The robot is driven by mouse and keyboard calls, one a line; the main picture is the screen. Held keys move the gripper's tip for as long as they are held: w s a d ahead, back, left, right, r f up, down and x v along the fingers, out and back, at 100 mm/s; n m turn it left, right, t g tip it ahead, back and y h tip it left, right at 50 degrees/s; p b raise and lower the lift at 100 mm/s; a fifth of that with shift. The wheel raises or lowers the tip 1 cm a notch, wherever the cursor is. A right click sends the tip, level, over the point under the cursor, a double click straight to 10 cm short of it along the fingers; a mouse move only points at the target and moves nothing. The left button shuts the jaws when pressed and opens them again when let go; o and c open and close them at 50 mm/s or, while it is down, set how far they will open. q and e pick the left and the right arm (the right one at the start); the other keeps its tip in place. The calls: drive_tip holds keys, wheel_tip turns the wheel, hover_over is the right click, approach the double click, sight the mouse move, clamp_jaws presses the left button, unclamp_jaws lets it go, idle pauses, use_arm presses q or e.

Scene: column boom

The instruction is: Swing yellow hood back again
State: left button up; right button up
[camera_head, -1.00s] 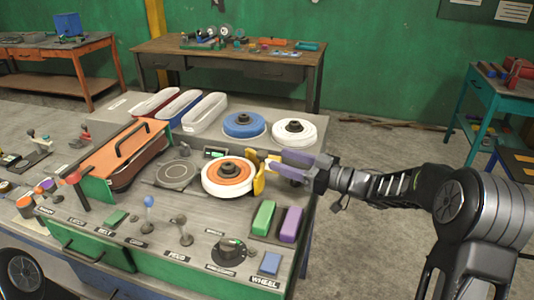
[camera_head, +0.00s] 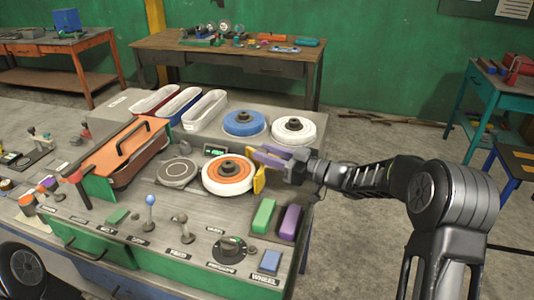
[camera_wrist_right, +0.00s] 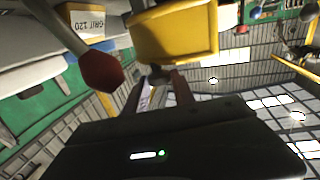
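The yellow hood (camera_head: 259,181) is a small upright yellow piece at the right side of a white wheel with an orange face (camera_head: 228,175). In the right wrist view the yellow hood (camera_wrist_right: 175,33) hangs large at the top centre, just beyond the fingers. My right gripper (camera_head: 268,156) has purple fingers and reaches in from the right, behind and above the hood. In the right wrist view its two dark fingers (camera_wrist_right: 158,92) stand apart; a small grey part lies near their tips, and contact is unclear. My left gripper is out of view.
Blue-faced (camera_head: 244,122) and black-hubbed white wheels (camera_head: 294,130) stand behind. An orange-topped green box (camera_head: 125,150) stands left. Levers, including a blue-knobbed one (camera_head: 150,200), and green (camera_head: 263,216) and purple blocks (camera_head: 290,222) occupy the front.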

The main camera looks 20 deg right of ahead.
clamp_jaws()
idle(0.9)
